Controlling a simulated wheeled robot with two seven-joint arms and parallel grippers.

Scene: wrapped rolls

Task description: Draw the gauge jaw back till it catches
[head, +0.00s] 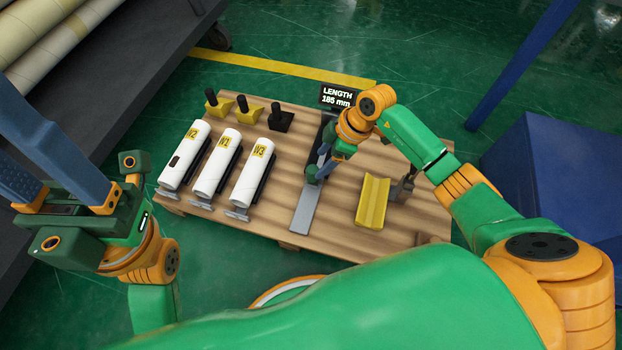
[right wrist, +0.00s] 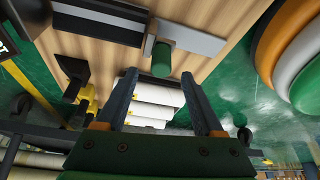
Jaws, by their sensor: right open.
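The length gauge has a dark body (head: 319,135), a display (head: 340,96) reading "LENGTH 185 mm" and a grey rail (head: 306,212) running toward me. In the right wrist view its jaw shows as a grey plate (right wrist: 150,38) with a green knob (right wrist: 162,62), at the dark body's end of the bare rail (right wrist: 190,38). My right gripper (head: 324,167) is over the jaw; in the head view it largely hides it. In the wrist view its open fingers (right wrist: 158,80) stand either side of the knob's line; I cannot tell contact. My left gripper (head: 8,128) is open and empty at far left.
Three white rolls (head: 217,165) with yellow labels lie left of the gauge. Two yellow blocks (head: 250,111) and a black one (head: 281,121), with black handles, stand behind them. A yellow V-shaped cradle (head: 373,203) is to the right. The wooden board (head: 275,225) is bare near the rail.

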